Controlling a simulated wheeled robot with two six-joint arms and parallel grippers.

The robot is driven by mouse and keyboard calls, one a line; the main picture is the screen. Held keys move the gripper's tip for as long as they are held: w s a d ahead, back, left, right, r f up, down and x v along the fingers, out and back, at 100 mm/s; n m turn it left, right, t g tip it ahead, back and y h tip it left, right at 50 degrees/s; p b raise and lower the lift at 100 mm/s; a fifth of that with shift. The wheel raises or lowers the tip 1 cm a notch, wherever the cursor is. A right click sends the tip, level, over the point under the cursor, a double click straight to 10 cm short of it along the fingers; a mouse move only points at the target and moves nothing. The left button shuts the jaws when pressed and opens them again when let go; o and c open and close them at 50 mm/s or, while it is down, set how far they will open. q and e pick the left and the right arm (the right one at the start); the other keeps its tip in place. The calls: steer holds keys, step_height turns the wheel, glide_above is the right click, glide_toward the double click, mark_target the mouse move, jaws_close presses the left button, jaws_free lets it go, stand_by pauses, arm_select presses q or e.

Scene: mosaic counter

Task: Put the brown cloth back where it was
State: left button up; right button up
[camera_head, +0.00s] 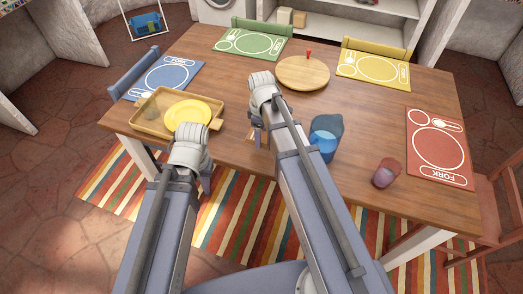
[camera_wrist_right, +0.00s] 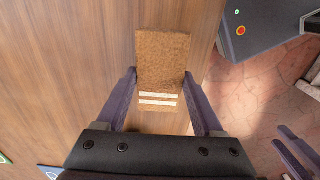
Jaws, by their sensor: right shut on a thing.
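The brown cloth (camera_wrist_right: 162,60) shows in the right wrist view as a flat rectangle with two white stripes at its near end, over the wooden table top. My right gripper (camera_wrist_right: 160,88) has its two fingers at the cloth's side edges, shut on it near the striped end. In the head view my right gripper (camera_head: 256,122) is over the table's near edge, and the cloth is mostly hidden beneath the arm. My left gripper (camera_head: 200,168) is at the near edge, just in front of the tray. Its fingers are mostly hidden, so its opening cannot be told.
A wooden tray (camera_head: 146,99) with a yellow plate (camera_head: 187,113) stands at the left. A blue cup (camera_head: 323,146) stands right of my right arm, and a purple cup (camera_head: 386,174) farther right. A round board (camera_head: 302,76) lies behind.

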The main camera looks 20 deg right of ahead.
mark_target(261, 151)
steer(key=shift+f+b, duration=2.05)
steer(key=shift+f, duration=0.5)
steer(key=shift+f, duration=0.1)
steer(key=shift+f, duration=0.15)
steer(key=o, duration=1.3)
step_height(261, 151, up, 13)
steer(key=p, duration=1.2)
steer(key=shift+f, duration=0.2)
steer(key=s+a+m+h, duration=0.1)
steer(key=s+a+m, duration=0.6)
steer(key=s+a, duration=0.3)
steer(key=s, duration=0.4)
steer(key=shift+s+a, duration=0.15)
steer(key=shift+a, duration=0.1)
